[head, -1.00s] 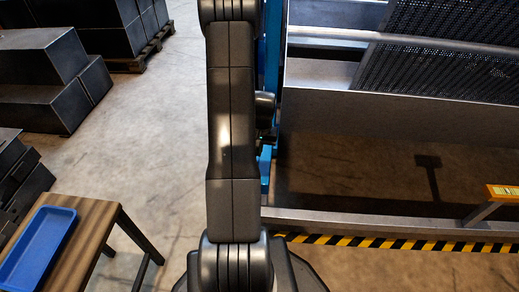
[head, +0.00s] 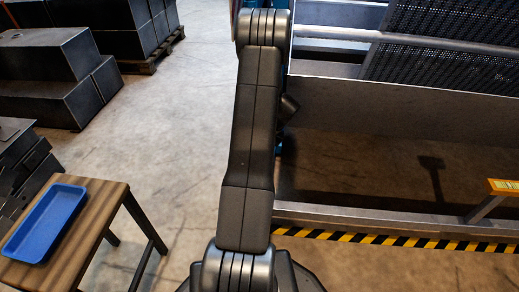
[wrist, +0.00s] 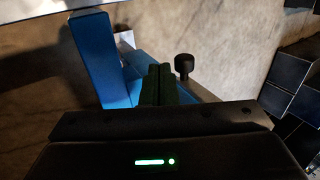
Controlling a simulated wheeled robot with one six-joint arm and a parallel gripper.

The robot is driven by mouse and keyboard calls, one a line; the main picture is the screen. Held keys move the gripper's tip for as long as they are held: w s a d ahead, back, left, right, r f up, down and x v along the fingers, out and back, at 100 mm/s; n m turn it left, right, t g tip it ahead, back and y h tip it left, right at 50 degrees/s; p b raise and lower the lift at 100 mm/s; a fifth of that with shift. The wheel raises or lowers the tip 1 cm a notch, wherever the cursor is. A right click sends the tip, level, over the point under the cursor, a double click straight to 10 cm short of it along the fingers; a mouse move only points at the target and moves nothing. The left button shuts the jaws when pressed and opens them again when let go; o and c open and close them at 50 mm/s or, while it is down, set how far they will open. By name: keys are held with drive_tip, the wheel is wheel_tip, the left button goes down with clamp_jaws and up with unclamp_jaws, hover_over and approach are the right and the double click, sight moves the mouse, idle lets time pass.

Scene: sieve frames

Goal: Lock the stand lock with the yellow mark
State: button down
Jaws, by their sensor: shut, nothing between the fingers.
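A blue stand part (wrist: 95,55) shows in the wrist view, with a blue bar running down to the right behind my fingers. A black knob (wrist: 184,65) stands at its right, beside my gripper (wrist: 158,72) and apart from it in the picture. My gripper is shut and empty; its dark fingers cover part of the blue bar. No yellow mark shows on the stand in the wrist view. In the head view my arm hides the gripper and most of the blue stand. A yellow-orange piece (head: 503,186) lies on the metal frame at the right edge.
A large metal frame (head: 380,105) with dark mesh panels (head: 445,65) fills the right, with a black-and-yellow striped edge (head: 400,241). A wooden table (head: 95,225) with a blue tray (head: 45,222) stands lower left. Dark metal boxes (head: 40,75) stand behind it. Floor between is clear.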

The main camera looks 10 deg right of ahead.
drive_tip(key=shift+w+a+f, duration=0.1)
drive_tip(key=shift+a+f, duration=0.2)
drive_tip(key=shift+a+b, duration=0.15)
drive_tip(key=shift+b, duration=0.15)
idle(0.4)
